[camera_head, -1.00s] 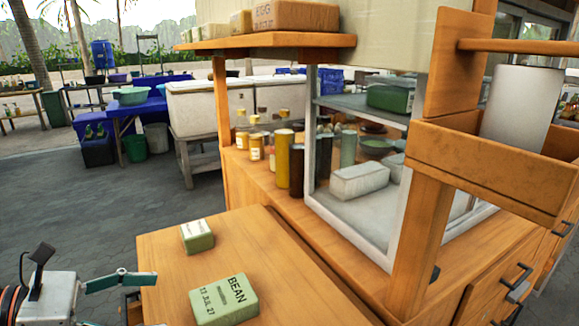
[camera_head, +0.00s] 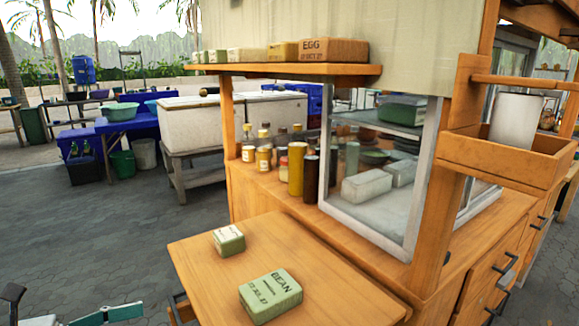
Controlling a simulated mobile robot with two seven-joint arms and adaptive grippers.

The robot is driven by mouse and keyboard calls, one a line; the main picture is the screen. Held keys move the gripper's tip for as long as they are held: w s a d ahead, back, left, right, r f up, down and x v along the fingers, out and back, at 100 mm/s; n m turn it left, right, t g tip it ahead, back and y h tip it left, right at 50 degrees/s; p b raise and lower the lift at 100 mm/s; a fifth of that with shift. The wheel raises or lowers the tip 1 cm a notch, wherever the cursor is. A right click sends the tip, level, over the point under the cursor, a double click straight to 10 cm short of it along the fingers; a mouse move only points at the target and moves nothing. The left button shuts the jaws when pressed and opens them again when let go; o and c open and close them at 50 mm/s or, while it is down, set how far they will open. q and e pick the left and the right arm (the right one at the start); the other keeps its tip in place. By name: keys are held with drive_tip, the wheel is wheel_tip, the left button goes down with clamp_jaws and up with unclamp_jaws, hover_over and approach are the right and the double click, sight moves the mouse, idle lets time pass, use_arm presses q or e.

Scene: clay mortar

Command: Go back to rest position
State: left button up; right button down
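My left gripper (camera_head: 118,313) shows only in part at the bottom left edge, with one teal finger pointing right. The rest of it is cut off by the frame, so I cannot tell whether it is open or shut. It is left of the wooden fold-out table (camera_head: 205,272) and apart from the two green packets on it. My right gripper is not in view.
A green BEAN packet (camera_head: 270,296) and a smaller green packet (camera_head: 229,240) lie on the table. Behind stands a wooden stall with bottles, a glass case (camera_head: 412,215) and a shelf of boxes (camera_head: 335,50). Grey paving (camera_head: 95,225) at left is clear.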

use_arm(q)
drive_tip(key=s+f+n+t+y+p, duration=0.2)
drive_tip(key=f+n+y+p, duration=0.15)
drive_tip(key=f+n, duration=0.55)
drive_tip(key=s+a+f+n+t+y+p, duration=0.15)
drive_tip(key=f+n+y, duration=0.25)
drive_tip(key=n, duration=1)
drive_tip(key=s+d+f+n+t+y+p, duration=0.1)
drive_tip(key=s+f+n+t+y+p, duration=0.15)
drive_tip(key=f+n, duration=0.65)
drive_tip(key=s+d+f+n+g+p, duration=0.1)
drive_tip(key=s+d+f+n+g, duration=0.1)
drive_tip(key=s+d+f+n, duration=0.1)
drive_tip(key=s+d+f+n+g+p, duration=0.1)
drive_tip(key=s+d+f+n+g, duration=0.1)
drive_tip(key=s, duration=0.4)
drive_tip(key=shift+s+d+f+n+y, duration=0.25)
drive_tip(key=shift+d+f+n+y, duration=0.2)
drive_tip(key=shift+f+n, duration=0.55)
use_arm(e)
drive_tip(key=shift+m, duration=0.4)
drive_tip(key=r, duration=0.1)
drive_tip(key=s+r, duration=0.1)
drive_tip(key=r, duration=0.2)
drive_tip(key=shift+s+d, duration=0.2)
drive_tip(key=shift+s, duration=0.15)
use_arm(q)
drive_tip(key=shift+r, duration=0.15)
